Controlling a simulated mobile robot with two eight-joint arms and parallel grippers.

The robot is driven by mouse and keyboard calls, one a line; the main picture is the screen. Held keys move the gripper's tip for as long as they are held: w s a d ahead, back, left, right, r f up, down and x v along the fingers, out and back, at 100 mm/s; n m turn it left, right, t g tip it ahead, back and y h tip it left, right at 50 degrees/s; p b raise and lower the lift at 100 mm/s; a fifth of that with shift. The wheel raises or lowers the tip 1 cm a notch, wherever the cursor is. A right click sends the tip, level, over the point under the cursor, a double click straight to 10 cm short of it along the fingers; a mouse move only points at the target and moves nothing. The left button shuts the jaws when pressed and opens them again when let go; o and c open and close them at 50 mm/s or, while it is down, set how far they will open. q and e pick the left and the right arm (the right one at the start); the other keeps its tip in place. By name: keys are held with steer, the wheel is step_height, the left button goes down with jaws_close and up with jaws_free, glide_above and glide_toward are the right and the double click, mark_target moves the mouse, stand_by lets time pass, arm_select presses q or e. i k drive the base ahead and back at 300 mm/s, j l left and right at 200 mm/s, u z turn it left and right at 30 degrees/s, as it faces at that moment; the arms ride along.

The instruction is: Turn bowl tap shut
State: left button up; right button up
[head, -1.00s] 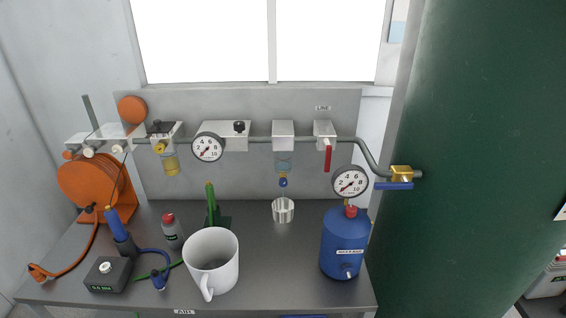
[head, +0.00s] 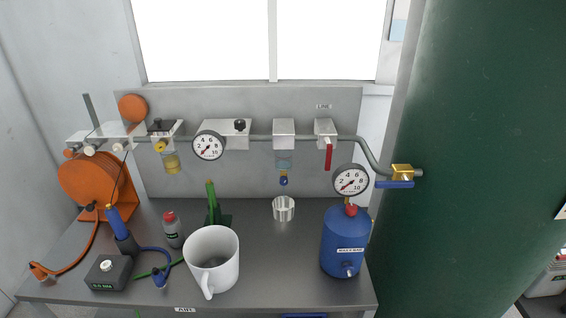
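A clear bluish bowl (head: 284,160) hangs under a white block (head: 284,132) on the pipe line at the back panel. A small blue tap (head: 284,179) sits at the bottom of this bowl; it is too small to tell how its handle is turned. A clear ribbed cup (head: 284,208) stands on the bench below the tap, apart from it. I see no stream between tap and cup. Neither of my grippers is in view.
A large white mug (head: 212,262) stands at the bench front, and a blue tank (head: 345,245) with a gauge (head: 351,181) stands right. A red lever (head: 328,156) hangs from the line. A yellow bowl (head: 171,163) hangs left. The bench between mug and tank is clear.

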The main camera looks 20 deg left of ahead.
mark_target(283, 179)
steer(key=j+u, duration=0.35)
steer(key=i+j+u, duration=0.1)
steer(key=j+u, duration=0.2)
steer(key=i+j+u, duration=0.15)
steer(key=j+u, duration=0.2)
steer(key=j, duration=0.15)
